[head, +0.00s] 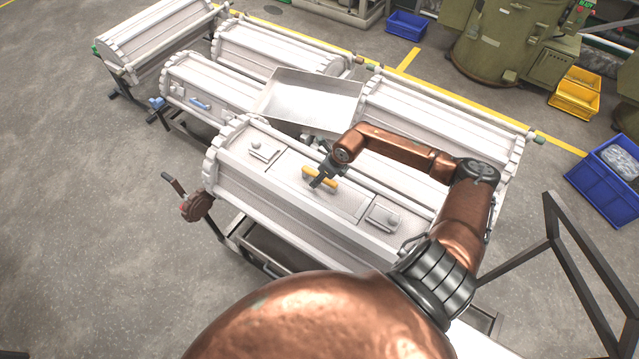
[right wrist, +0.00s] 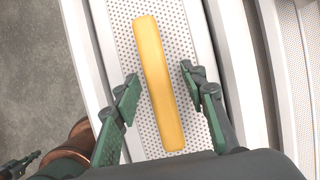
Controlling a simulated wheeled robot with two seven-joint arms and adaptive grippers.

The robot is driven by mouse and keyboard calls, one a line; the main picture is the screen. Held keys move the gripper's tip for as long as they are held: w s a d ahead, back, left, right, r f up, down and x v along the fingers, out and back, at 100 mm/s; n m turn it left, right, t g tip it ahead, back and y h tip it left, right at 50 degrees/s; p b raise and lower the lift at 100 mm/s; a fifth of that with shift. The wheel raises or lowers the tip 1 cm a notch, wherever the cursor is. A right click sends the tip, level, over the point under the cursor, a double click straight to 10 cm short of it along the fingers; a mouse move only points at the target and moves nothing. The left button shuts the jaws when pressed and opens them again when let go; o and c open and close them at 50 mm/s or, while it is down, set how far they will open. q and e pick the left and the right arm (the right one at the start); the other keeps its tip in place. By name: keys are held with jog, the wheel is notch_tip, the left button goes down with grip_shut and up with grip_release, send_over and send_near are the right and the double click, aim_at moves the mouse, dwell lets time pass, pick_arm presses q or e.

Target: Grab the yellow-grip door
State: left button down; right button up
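The yellow grip (head: 320,174) sits on the perforated door (head: 343,196) in the top of the nearest white barrel (head: 270,202). In the right wrist view the yellow grip (right wrist: 160,85) stands upright in the picture over the perforated panel (right wrist: 127,40). My right gripper (head: 326,178) is over the door at the grip. In the right wrist view its green fingers (right wrist: 160,88) are apart, one on each side of the grip, with a gap on both sides. My left gripper is not in view.
More white barrels (head: 268,50) stand behind, one with a blue grip (head: 200,104). A metal tray (head: 312,98) lies between barrels. The floor at left is clear.

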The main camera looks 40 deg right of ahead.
jog(key=shift+c, duration=0.7)
grip_shut()
jog(key=shift+w, duration=0.1)
